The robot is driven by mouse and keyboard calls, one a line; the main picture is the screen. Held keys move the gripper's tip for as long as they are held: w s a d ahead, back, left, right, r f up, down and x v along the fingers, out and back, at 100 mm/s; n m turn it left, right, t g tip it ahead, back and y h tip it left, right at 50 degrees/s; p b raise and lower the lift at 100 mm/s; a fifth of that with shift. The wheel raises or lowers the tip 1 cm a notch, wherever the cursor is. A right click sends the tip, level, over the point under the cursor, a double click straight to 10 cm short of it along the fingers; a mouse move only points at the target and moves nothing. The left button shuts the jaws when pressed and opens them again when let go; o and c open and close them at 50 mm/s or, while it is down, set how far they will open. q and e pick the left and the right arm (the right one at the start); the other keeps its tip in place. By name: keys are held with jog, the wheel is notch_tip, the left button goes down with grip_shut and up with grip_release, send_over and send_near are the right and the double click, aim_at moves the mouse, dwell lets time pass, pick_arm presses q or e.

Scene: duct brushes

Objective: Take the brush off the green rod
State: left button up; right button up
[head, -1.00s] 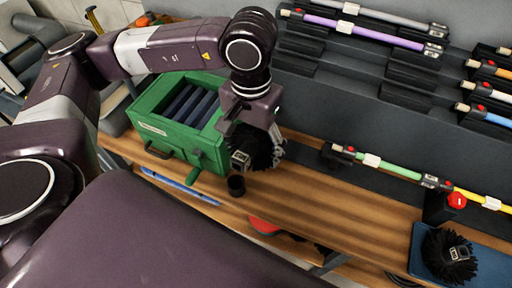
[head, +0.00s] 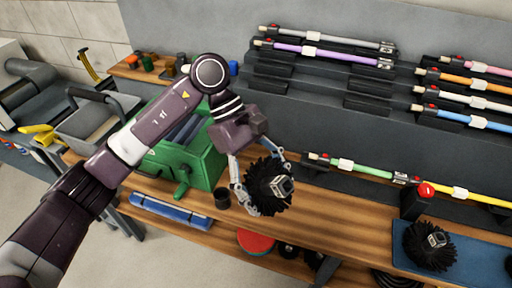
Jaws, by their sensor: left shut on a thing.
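My left gripper (head: 258,186) is shut on a round black brush (head: 268,187) with a grey square socket. It holds the brush over the bench, just right of the green box and above a small dark cup. The green rod (head: 362,170) lies along the back of the bench to the right, its left end apart from the held brush. A yellow rod (head: 462,193) continues in line to its right. A second black brush (head: 430,245) sits on the blue mat at the right. My right gripper is not in view.
The green box (head: 207,165) with dark slats and a crank stands left of the brush. The dark cup (head: 222,198) is close by. The front middle bench is clear.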

pick_arm(q)
jog(key=w+d+n+h, duration=0.1)
jog(key=d+r+n+t+h, duration=0.1)
jog(key=n+h, duration=0.1)
jog(key=w+d+n+t+h, duration=0.1)
jog(key=n, duration=0.1)
jog(key=shift+w+d+r+h+b, duration=0.1)
jog(key=shift+w+r+h+b, duration=0.2)
jog(key=w+a+f+n+t+h+b, duration=0.1)
jog(key=w+a+f+n+t+h, duration=0.1)
jog(key=w+a+n+t, duration=0.4)
jog(key=w+n+t, duration=0.4)
jog(key=n+t, duration=0.1)
jog(key=t, duration=0.3)
jog(key=shift+w+f+n+b, duration=0.3)
jog(key=shift+w, duration=0.1)
